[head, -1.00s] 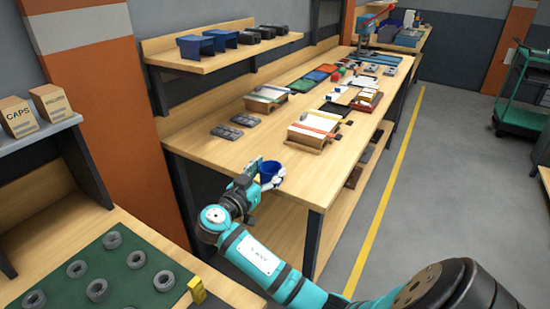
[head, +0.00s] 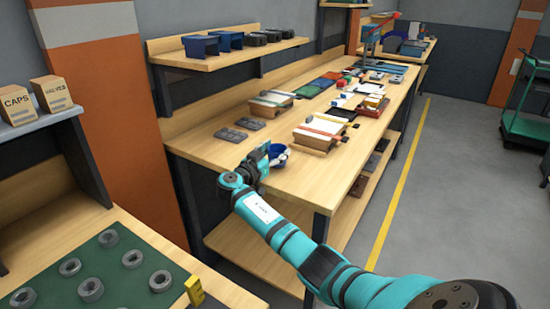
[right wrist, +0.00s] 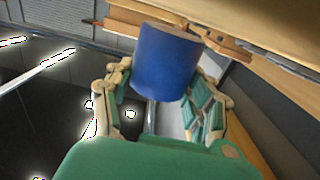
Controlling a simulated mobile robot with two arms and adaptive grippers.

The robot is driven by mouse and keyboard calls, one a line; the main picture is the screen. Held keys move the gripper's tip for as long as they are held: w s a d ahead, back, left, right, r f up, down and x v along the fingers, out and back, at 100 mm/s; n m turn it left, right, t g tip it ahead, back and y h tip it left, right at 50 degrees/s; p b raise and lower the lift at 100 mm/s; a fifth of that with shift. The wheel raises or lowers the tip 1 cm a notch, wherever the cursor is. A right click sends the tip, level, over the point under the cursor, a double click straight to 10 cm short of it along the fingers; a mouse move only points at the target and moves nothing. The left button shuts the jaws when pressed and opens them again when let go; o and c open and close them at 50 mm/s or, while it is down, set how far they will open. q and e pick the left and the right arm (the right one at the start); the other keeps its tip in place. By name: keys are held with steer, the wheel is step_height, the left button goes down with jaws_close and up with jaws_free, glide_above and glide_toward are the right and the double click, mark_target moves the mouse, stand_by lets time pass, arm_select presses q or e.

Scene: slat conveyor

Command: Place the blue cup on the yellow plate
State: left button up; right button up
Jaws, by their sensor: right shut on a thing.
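The blue cup (head: 278,150) is in my right gripper (head: 272,156), over the near end of the wooden workbench in the head view. In the right wrist view the cup (right wrist: 165,62) sits between the two fingers of the right gripper (right wrist: 160,92), which are shut around its sides. The gripper hides part of the cup in the head view. I cannot make out a yellow plate in either view. My left gripper is not in view.
The workbench (head: 225,160) has bare wood around the gripper. Dark grey trays (head: 231,135) and wooden racks (head: 318,134) stand beyond it, with several small items further back. A shelf (head: 225,55) with blue and black bins runs along the wall. A green mat (head: 105,285) with grey rings lies at lower left.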

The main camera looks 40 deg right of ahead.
steer(key=shift+f+b, duration=0.35)
steer(key=shift+f, duration=0.45)
steer(key=o, duration=1)
steer(key=shift+o, duration=0.2)
